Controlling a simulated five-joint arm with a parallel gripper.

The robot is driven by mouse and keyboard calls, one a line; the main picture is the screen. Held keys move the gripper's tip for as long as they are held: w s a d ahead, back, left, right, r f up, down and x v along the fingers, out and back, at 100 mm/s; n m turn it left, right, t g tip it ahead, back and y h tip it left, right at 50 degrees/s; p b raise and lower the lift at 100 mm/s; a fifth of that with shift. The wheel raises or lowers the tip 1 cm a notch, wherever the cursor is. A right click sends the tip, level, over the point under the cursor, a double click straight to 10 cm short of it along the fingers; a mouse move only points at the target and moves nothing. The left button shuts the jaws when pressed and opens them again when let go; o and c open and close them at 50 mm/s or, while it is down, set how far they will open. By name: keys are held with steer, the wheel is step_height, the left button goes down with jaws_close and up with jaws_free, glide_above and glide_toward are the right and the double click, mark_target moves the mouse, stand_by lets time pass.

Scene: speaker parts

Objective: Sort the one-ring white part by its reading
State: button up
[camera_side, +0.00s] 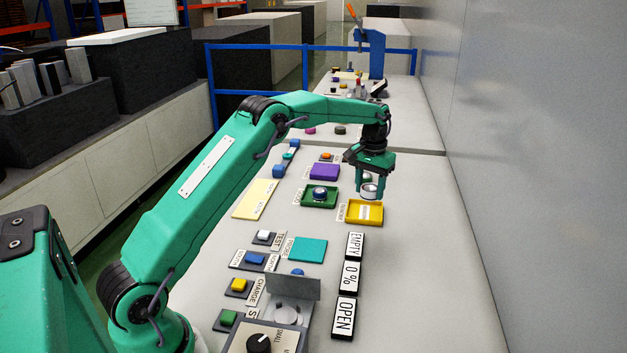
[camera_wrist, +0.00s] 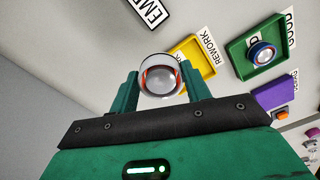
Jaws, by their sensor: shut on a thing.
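My gripper (camera_side: 369,182) is shut on a round white part (camera_side: 369,189) and holds it above the bench, near the yellow tray. In the wrist view the part (camera_wrist: 161,80) sits between the two green fingers, with a clear or grey face and reddish marks inside; its rings cannot be counted surely. The yellow tray (camera_side: 379,219) lies just below and in front of the part in the side view; its label reads REWORK in the wrist view. The green tray (camera_side: 306,203), labelled GOOD, holds a blue-ringed round part (camera_side: 319,193).
A purple tray (camera_side: 324,172) lies behind the green one. Three signs read EMPTY (camera_side: 355,245), 0 % (camera_side: 351,278) and OPEN (camera_side: 344,316). A grey test fixture (camera_side: 292,287) with an upright plate and several colored buttons stand in front. The bench right of the trays is clear.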

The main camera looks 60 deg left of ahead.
steer(key=w+a+f, duration=0.3)
steer(key=w+a, duration=0.1)
steer(key=a, duration=0.2)
steer(key=shift+w+f, duration=0.3)
steer(key=shift+w, duration=0.05)
steer(key=shift+a, duration=0.15)
stand_by(0.4)
glide_above(364, 214)
steer(key=shift+a+f, duration=0.1)
steer(key=shift+f, duration=2.45)
steer(key=shift+f, duration=1.05)
steer(key=o, duration=1.4)
step_height(364, 214, up, 8)
